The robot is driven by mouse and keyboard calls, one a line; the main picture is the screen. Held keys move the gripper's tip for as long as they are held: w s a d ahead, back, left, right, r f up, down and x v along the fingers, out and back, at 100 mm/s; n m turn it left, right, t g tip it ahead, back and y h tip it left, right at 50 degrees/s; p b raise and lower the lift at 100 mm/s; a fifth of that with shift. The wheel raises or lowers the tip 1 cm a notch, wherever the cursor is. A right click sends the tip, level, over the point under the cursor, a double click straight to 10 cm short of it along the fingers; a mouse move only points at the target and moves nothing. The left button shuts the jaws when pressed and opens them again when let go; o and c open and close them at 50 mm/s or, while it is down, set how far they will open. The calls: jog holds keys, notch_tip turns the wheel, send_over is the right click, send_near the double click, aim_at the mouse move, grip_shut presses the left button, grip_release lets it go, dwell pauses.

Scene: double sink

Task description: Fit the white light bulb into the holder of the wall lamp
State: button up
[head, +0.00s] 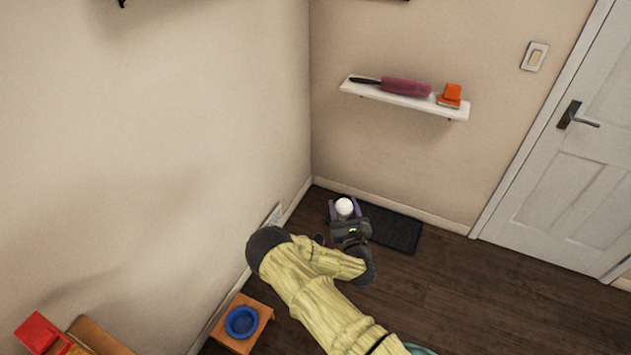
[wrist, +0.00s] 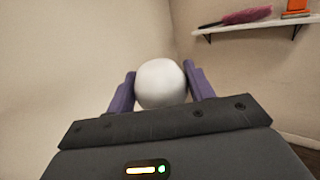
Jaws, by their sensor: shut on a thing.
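The white light bulb (head: 345,207) is between the two purple fingers of my gripper (head: 345,210), which is shut on it. In the wrist view the round white bulb (wrist: 161,84) shows between the fingertips of my gripper (wrist: 160,86); its base is hidden behind the gripper body. In the head view the bulb is held in the air in front of the room corner, above the dark floor mat. The wall lamp and its holder cannot be made out in either view; only a dark piece of something shows at the top left edge of the head view.
A white wall shelf (head: 405,98) carries a purple duster (head: 405,87) and an orange object (head: 451,95). A door (head: 560,150) is at the right. A small wooden stand (head: 262,311) with a blue bowl (head: 241,322) is low at the left wall. The left wall (head: 150,130) is bare.

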jog(key=s+d+f+m+h, duration=0.1)
jog(key=s+d+h, duration=0.3)
jog(key=s+d, duration=0.4)
jog(key=shift+s+d+f+m+t+h+b, duration=0.3)
jog(key=shift+d+m+h+b, duration=0.1)
jog(key=shift+d+m, duration=0.6)
jog(key=shift+d, duration=0.15)
